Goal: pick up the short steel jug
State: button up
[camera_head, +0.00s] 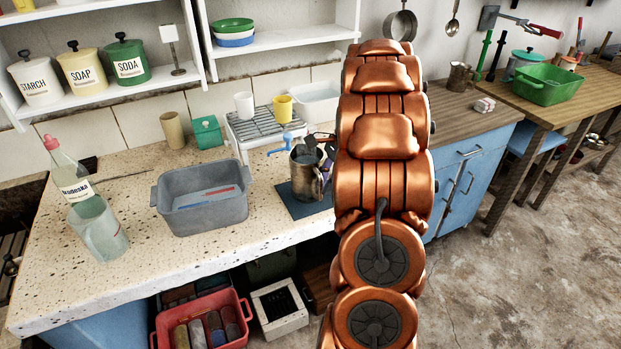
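A steel jug (299,181) stands upright on a dark blue mat (296,207) on the speckled stone counter, just left of my arm. Dark grey shapes show at its mouth; I cannot tell what they are. A second steel vessel (459,77), like a small jug, stands on the wooden counter right of my arm. I cannot tell from this view which of the two is the short jug.
Left of the mat is a grey basin (203,214). A clear bottle (66,170) and a clear jug (100,232) stand farther left. A drying rack (262,126) bears cups behind the mat. A green tub (548,86) is at the far right.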

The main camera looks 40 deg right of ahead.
jog(key=shift+x, duration=1.4)
grip_shut()
